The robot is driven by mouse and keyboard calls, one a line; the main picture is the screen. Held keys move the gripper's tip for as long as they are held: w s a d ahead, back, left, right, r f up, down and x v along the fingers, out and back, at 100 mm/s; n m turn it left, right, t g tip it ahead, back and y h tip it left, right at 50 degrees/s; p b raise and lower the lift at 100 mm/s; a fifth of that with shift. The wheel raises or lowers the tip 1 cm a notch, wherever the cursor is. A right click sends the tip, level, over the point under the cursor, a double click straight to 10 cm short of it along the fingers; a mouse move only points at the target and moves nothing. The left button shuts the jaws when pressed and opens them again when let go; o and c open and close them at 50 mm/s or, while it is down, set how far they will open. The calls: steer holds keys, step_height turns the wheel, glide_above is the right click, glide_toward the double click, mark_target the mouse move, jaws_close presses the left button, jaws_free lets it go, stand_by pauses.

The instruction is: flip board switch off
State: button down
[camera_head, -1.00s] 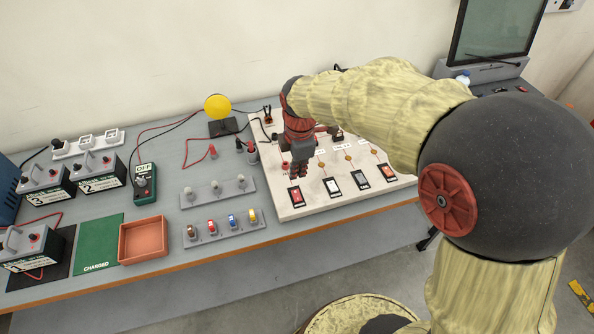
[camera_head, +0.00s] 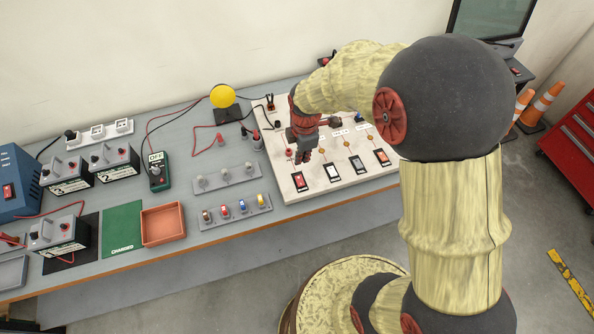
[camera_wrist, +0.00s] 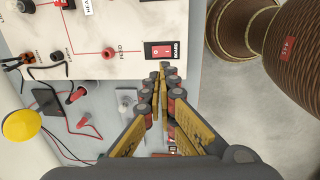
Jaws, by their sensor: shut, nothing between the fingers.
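The board switch (camera_wrist: 163,51) is a red rocker in a black frame on the white panel (camera_wrist: 112,28), with the word BOARD beside it. In the head view the red switch (camera_head: 298,181) is the leftmost of the row along the panel's front. My gripper (camera_head: 303,160) is above the panel, just behind this switch in the picture. In the wrist view the closed fingertips (camera_wrist: 163,72) appear just below the switch, with nothing between them. I cannot tell whether they touch it.
More switches (camera_head: 333,172) line the panel to the right. A small rack of coloured parts (camera_head: 234,212), an orange tray (camera_head: 163,225), a green mat (camera_head: 122,228) and several battery boxes (camera_head: 114,160) stand to the left. A yellow disc (camera_head: 222,96) stands behind.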

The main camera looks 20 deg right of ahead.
mark_target(299, 179)
steer(key=shift+d, duration=0.1)
stand_by(0.3)
steer(key=f, duration=0.4)
steer(key=w+f, duration=0.1)
steer(key=f, duration=0.4)
steer(key=f+b, duration=0.1)
steer(key=f, duration=0.3)
steer(key=shift+w+f, duration=0.35)
